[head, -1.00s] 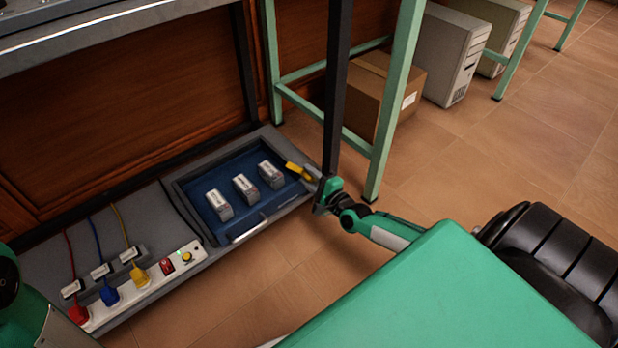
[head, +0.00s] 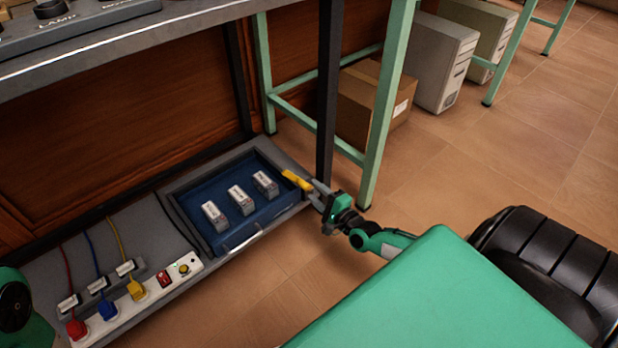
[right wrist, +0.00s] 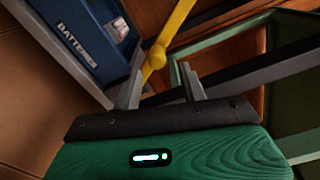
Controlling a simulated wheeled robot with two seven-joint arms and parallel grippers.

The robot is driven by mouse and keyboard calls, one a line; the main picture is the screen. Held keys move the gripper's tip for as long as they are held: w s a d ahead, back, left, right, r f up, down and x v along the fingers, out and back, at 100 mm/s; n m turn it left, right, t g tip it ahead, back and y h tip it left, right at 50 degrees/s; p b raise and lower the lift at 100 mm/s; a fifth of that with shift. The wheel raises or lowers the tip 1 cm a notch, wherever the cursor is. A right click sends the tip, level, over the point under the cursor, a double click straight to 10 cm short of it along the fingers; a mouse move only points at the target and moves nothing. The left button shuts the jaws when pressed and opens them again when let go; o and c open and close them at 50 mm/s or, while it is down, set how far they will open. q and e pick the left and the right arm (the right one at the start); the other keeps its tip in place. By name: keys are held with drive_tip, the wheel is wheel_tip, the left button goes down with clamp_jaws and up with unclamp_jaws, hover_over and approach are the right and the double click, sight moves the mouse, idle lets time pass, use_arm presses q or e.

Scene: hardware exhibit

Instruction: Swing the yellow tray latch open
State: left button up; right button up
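The yellow tray latch (head: 297,180) is a short bar at the right edge of the blue battery tray (head: 222,238). In the right wrist view the latch (right wrist: 172,35) has a round knob and reaches down to the space between my fingers. My right gripper (head: 319,194) is at the latch's near end, with its fingers apart. In the wrist view the gripper (right wrist: 160,85) is open, the latch nearer its left finger; I cannot tell whether they touch. Of my left arm only a part shows at the lower left; its gripper is out of view.
Three batteries (head: 240,200) stand in the tray. A white power strip (head: 150,293) with coloured plugs lies left of it. A dark post (head: 327,110) and a green table leg (head: 385,110) rise close behind my right gripper. A cardboard box (head: 362,112) stands behind them.

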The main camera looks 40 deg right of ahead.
drive_tip(key=s+p, duration=0.2)
drive_tip(key=s, duration=0.7)
drive_tip(key=shift+d+p, duration=0.15)
drive_tip(key=shift+p, duration=0.2)
